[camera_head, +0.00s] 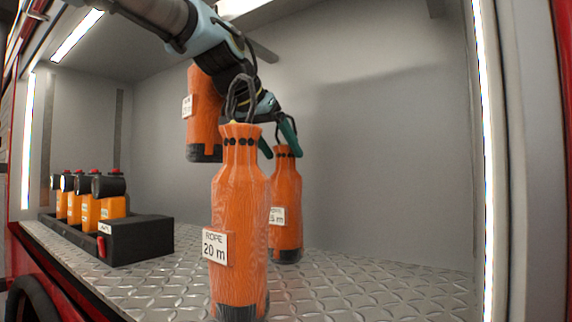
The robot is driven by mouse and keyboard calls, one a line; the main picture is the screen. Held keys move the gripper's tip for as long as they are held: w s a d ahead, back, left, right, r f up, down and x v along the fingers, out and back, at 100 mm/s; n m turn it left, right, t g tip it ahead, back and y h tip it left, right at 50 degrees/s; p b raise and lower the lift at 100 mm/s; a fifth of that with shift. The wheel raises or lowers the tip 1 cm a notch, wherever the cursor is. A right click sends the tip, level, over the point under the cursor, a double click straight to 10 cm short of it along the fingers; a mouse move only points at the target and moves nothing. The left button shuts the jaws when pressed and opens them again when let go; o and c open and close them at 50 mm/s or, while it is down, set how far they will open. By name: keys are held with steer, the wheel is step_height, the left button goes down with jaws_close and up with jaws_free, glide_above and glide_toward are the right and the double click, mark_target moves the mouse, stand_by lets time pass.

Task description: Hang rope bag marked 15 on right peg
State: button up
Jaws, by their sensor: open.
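An orange rope bag (287,190) stands upright on the plate floor behind the front bag. Its white label is partly covered, and the visible end seems to read "5 m". My gripper (281,148) is open at the top of this bag, its green fingers on either side of the neck; its handle loop is mostly hidden. A nearer orange bag (240,185), labelled "ROPE 20 m", stands in front with its dark loop up. A third orange bag (203,110) is higher up at the back left, its label too small to read. I cannot make out the right peg.
A black holder (140,241) with several orange, black-topped units (112,206) stands at the left. The floor (380,285) at the right is clear. The 20 m bag stands close in front of the gripper. Compartment walls enclose the space.

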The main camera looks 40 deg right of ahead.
steer(key=shift+b+v, duration=0.35)
steer(key=shift+v, duration=1.45)
